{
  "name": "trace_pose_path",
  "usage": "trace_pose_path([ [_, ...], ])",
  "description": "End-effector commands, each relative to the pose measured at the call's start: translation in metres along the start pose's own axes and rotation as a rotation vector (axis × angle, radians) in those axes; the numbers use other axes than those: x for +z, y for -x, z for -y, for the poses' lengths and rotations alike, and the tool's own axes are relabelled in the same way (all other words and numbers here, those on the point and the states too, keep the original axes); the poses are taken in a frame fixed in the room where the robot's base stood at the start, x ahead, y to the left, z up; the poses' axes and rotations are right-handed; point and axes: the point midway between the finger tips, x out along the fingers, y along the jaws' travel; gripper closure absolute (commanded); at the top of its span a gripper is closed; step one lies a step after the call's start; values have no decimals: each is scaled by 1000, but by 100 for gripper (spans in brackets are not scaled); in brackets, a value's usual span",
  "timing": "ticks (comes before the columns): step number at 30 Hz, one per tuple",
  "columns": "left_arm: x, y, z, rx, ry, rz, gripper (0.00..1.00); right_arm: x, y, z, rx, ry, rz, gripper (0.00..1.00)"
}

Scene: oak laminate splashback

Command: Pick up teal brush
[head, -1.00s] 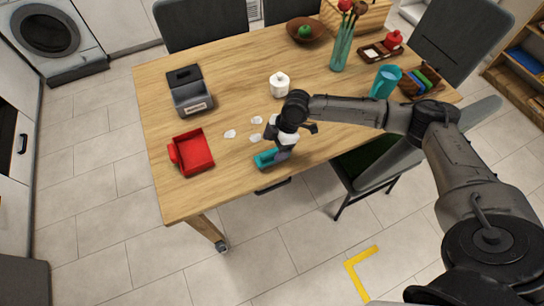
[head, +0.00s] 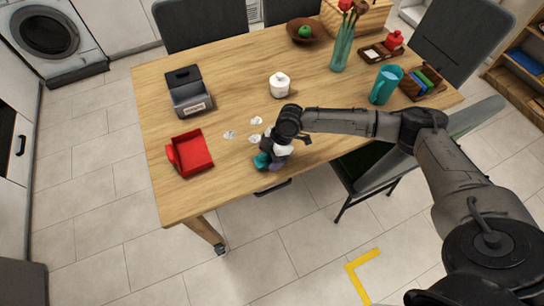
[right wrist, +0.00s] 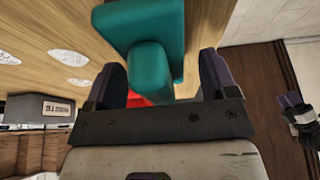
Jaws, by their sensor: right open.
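The teal brush (head: 261,160) lies near the front edge of the wooden table, partly hidden by my right gripper (head: 274,161). In the right wrist view the brush (right wrist: 150,68) has a wide block and a raised teal grip. My right gripper (right wrist: 165,82) is open, with one finger on each side of the raised grip. Contact with the fingers cannot be made out. A small dark and white shape at the right of that view looks like my left gripper (right wrist: 293,105), its jaws unclear; it is not in the head view.
A red dustpan (head: 195,154) lies left of the brush, with white patches (head: 229,134) between. A grey box (head: 188,92), white jar (head: 280,85), teal pitcher (head: 385,84) and vase (head: 342,52) stand farther back. A chair (head: 366,180) stands at the front right.

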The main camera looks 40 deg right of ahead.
Motion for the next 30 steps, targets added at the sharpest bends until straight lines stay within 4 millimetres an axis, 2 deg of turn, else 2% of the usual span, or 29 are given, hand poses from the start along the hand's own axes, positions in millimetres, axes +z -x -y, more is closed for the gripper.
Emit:
trace_pose_path([
  [21,-3,5,-4,10,13,-3,57,2,-5,0,0,0,0,21],
  [23,-2,5,-3,9,12,-3,57,2,-5,0,0,0,0,25],
  [30,-2,5,-1,4,4,-1,57,2,-5,0,0,0,0,48],
])
